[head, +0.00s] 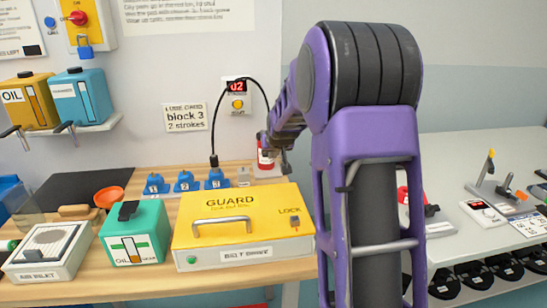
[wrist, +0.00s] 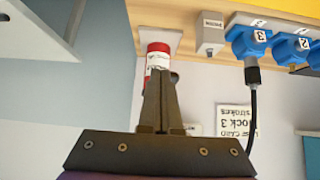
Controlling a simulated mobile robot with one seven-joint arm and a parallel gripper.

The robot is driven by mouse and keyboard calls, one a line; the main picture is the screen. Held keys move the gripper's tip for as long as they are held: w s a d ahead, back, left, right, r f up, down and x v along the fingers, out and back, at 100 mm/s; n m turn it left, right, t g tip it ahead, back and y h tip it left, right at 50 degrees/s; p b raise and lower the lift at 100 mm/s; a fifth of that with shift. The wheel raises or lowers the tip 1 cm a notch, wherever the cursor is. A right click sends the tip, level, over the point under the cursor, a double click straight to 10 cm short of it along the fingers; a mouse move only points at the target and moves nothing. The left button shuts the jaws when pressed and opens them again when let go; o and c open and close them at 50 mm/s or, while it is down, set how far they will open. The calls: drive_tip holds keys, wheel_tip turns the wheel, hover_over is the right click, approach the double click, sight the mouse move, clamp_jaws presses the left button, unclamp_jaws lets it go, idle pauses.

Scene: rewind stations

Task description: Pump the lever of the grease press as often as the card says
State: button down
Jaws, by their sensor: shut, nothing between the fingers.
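The card (head: 184,116) on the wall reads "block 3, 2 strokes". The counter box (head: 237,94) shows a red "02" above a yellow button. The grease press is a red and white cylinder (head: 265,160) at the back of the bench; it also shows in the wrist view (wrist: 157,58). A black hose (head: 213,130) ends at the blue block 3 (head: 216,180). My gripper (head: 286,168) is shut and empty beside the press, its fingertips (wrist: 162,75) overlapping it in the wrist view. The lever is mostly hidden; I cannot tell whether I touch it.
Blue blocks 1 (head: 155,184) and 2 (head: 186,182) stand left of block 3. A yellow guard box (head: 243,240) with a handle fills the bench front. A green oil can (head: 135,236) stands left of it. A grey side table (head: 480,235) lies at the right.

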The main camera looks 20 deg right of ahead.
drive_tip(key=s+f+v, duration=0.1)
drive_tip(key=v, duration=1)
drive_tip(key=shift+s, duration=0.25)
drive_tip(key=shift+a+f, duration=0.1)
drive_tip(key=shift+f, duration=0.05)
